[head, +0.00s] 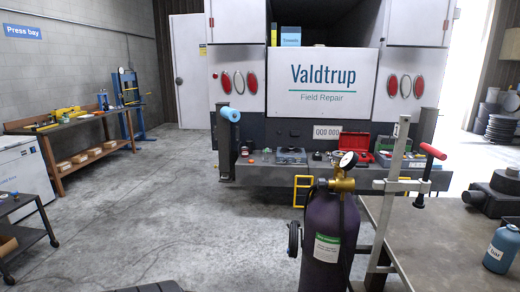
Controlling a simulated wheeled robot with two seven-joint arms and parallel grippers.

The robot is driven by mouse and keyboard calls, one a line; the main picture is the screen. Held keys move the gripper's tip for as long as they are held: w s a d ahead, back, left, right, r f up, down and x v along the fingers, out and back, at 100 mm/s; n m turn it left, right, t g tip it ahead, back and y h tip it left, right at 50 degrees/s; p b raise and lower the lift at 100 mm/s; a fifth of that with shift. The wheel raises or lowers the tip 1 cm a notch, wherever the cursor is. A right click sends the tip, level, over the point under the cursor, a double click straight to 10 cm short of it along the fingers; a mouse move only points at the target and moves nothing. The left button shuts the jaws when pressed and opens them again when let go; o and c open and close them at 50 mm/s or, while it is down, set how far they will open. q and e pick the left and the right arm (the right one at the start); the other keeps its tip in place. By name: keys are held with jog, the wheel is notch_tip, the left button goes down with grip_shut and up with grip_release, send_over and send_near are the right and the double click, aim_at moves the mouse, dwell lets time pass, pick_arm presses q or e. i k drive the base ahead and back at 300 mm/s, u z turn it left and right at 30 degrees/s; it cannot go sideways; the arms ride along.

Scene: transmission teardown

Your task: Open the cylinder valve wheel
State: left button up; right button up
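A dark purple gas cylinder (318,220) with a green and white label stands upright at the bottom centre of the head view, beside the workbench. A brass valve (342,184) sits on its top, with a round white-faced gauge (348,160) above it. A small dark knob (322,183) shows at the left of the brass body; it may be the valve wheel, but it is too small to tell its turn. Neither of my grippers is in view, and nothing touches the valve.
A workbench (450,245) is at the right, with a blue bottle (503,248) on it. A large clamp (386,215) with a red handle (432,151) stands close right of the cylinder. The truck's rear deck (270,172) lies behind.

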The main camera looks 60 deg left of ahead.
aim_at(339, 154)
jog(key=u, duration=2.25)
jog(key=i, duration=2.2)
jog(key=z, duration=3.6)
